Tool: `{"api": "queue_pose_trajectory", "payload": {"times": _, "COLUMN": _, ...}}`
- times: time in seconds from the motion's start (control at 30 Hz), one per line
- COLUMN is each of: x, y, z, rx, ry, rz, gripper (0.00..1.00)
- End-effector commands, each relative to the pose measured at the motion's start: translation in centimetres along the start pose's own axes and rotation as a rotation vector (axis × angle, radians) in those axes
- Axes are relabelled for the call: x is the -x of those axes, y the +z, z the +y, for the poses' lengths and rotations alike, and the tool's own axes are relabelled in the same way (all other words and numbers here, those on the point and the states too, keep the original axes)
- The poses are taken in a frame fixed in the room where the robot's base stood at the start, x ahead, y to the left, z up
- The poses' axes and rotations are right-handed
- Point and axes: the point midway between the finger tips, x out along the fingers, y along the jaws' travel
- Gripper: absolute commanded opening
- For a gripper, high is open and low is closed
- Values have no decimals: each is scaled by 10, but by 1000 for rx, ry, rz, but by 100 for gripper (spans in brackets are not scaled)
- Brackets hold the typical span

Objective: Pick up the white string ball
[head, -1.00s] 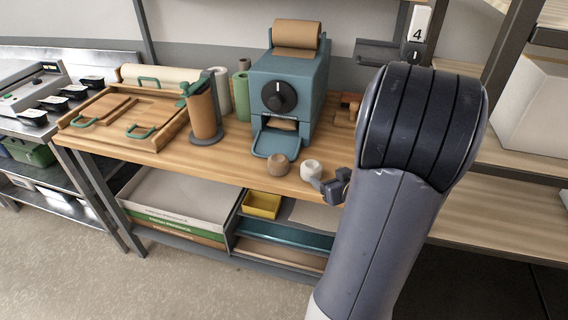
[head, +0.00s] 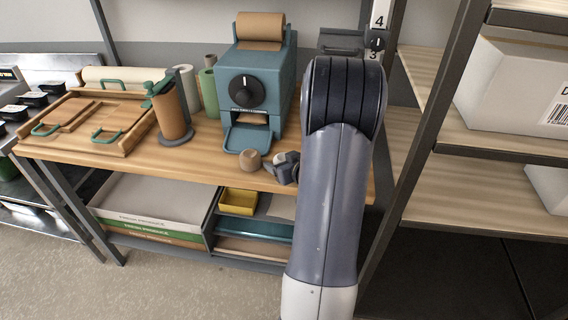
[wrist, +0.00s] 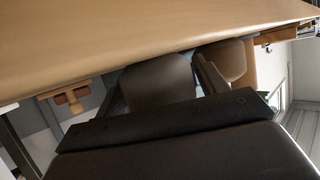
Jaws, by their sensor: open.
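The white string ball (head: 281,157) stands on the wooden table near its front edge. In the head view my gripper (head: 287,170) partly hides it. In the wrist view a rounded, shadowed ball (wrist: 158,80), which looks like the white one, sits between the fingers of my gripper (wrist: 162,90). The fingers are apart, one on each side of it; whether they touch it is not clear. A brown string ball (head: 250,160) stands just to the left in the head view, and it also shows outside the right finger in the wrist view (wrist: 233,60).
A blue dispenser (head: 257,80) with a brown paper roll stands behind the balls. A brown roll on a stand (head: 172,112) and a wooden tray (head: 62,140) are to the left. Shelving (head: 440,190) rises at the right. A yellow bin (head: 238,202) sits below the tabletop.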

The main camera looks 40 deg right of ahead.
Motion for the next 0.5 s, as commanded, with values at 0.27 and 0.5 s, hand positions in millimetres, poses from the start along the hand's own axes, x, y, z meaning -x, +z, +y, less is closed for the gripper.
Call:
{"api": "queue_pose_trajectory", "payload": {"times": 0.27, "x": -6, "y": 0, "z": 0, "rx": 0, "ry": 0, "rz": 0, "gripper": 68}}
{"api": "queue_pose_trajectory", "payload": {"times": 0.5, "x": -6, "y": 0, "z": 0, "rx": 0, "ry": 0, "rz": 0, "gripper": 51}}
